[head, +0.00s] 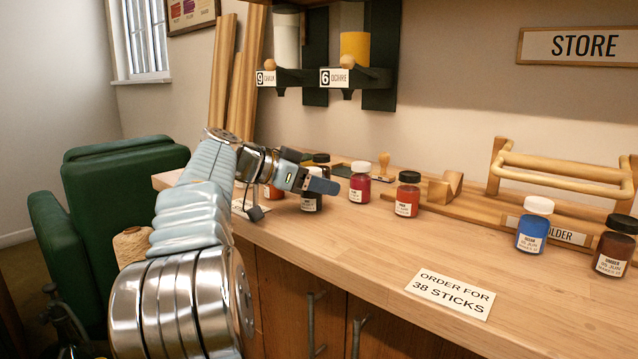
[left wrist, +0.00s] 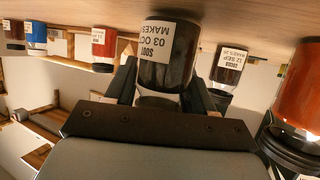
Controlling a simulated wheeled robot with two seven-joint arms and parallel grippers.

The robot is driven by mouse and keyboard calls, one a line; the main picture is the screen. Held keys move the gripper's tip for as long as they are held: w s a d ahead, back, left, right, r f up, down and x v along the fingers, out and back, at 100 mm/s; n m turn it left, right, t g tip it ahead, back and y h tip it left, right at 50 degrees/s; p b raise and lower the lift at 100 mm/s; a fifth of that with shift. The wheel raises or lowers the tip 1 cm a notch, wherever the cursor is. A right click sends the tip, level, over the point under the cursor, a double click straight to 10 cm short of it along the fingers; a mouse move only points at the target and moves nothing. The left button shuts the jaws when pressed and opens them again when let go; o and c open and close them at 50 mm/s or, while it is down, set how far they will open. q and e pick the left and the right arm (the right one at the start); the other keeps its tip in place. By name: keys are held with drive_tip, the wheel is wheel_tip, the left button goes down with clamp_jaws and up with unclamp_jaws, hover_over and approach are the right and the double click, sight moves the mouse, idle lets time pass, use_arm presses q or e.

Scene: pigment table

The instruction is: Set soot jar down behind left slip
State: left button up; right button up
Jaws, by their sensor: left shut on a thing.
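The soot jar (left wrist: 166,72), dark with a white label reading SOOT, is between the fingers of my left gripper (left wrist: 168,92) in the left wrist view. In the head view my left gripper (head: 318,184) is shut on the soot jar (head: 311,204), which is partly covered by the fingers. The jar looks upright, low over the bench or on it; I cannot tell which. A white slip (head: 246,209), the left one, lies on the bench to the left of the jar, partly hidden by my arm. Its writing is not readable. My right gripper is not in view.
A red jar (head: 360,183) and an orange jar (head: 407,195) stand right of my gripper; other jars stand close behind and left. A blue jar (head: 533,225) and a brown jar (head: 615,246) stand far right. The order slip (head: 450,293) lies at the front edge.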

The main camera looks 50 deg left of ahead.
use_arm(q)
drive_tip(key=o, duration=1.1)
drive_tip(key=shift+r, duration=0.15)
drive_tip(key=v, duration=1.2)
